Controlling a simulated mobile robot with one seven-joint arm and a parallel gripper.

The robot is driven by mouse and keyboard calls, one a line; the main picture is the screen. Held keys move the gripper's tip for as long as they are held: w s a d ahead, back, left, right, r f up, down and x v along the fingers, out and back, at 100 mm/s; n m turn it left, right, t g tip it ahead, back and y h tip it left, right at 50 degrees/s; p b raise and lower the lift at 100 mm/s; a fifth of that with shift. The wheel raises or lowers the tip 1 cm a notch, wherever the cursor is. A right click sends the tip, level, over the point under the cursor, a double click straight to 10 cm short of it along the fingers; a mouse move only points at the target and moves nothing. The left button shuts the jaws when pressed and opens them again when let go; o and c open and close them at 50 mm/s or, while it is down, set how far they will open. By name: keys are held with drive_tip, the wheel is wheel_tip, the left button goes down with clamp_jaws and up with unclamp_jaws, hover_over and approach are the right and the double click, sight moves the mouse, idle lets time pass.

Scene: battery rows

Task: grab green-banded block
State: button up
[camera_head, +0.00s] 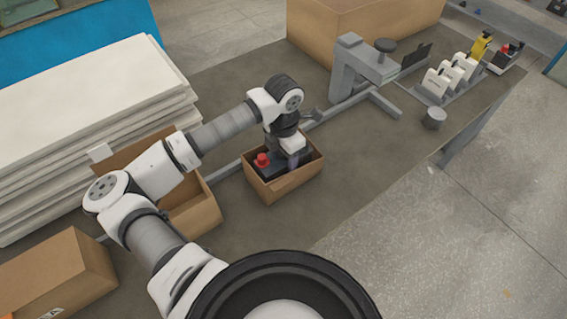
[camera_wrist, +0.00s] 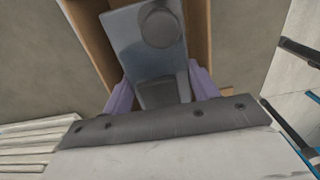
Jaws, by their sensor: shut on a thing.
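My gripper (camera_head: 292,160) reaches down into a small open cardboard box (camera_head: 283,189) on the table. In the wrist view my gripper (camera_wrist: 162,88) has its two purple fingers on either side of a grey-blue block (camera_wrist: 138,50) with a round grey cap, and it is shut on this block. I see no green band on the block; its lower part is hidden. A red knob-like part (camera_head: 262,160) on a dark piece shows at the left inside the box. I cannot tell whether the block still touches the box floor.
A second open box (camera_head: 203,214) stands left of the small box, and a closed box (camera_head: 55,274) lies nearer. White boards (camera_head: 90,95) are stacked at left. A grey press-like stand (camera_head: 350,75) and a row of white pieces (camera_head: 436,82) stand at the back right. The table's front right is clear.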

drive_tip(key=shift+w+r, duration=0.1)
drive_tip(key=shift+r, duration=0.05)
clamp_jaws()
drive_tip(key=shift+r, duration=0.1)
